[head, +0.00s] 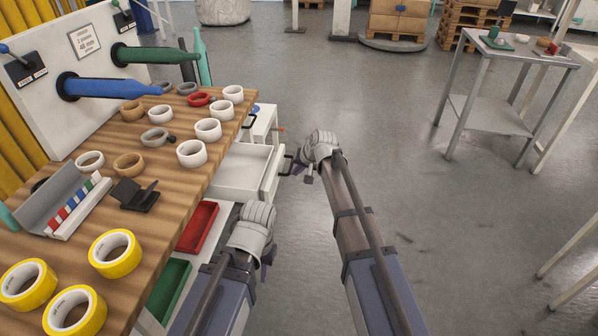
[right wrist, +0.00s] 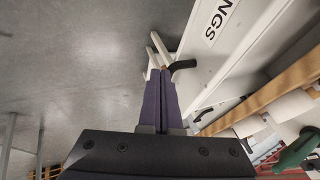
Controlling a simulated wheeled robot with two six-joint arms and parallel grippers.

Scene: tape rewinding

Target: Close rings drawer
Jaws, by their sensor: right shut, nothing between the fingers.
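The rings drawer (head: 241,168) is a white drawer under the wooden bench, pulled out with its empty-looking inside showing. Its front (right wrist: 240,45) bears a label of which "NGS" shows in the right wrist view. A black handle (right wrist: 183,65) stands out from the front. My right gripper (head: 308,172) is shut and empty, just outside the drawer front. In the right wrist view its fingertips (right wrist: 164,68) are close beside the handle; contact cannot be told. My left gripper (head: 265,262) is lower, near the bench side, its fingers mostly hidden by its wrist.
The wooden bench (head: 175,205) carries several tape rolls, a dispenser (head: 65,205) and a board with blue and green spindles. A red tray (head: 198,226) and a green tray (head: 168,288) show below its edge. The grey floor to the right is open, up to a metal table (head: 490,115).

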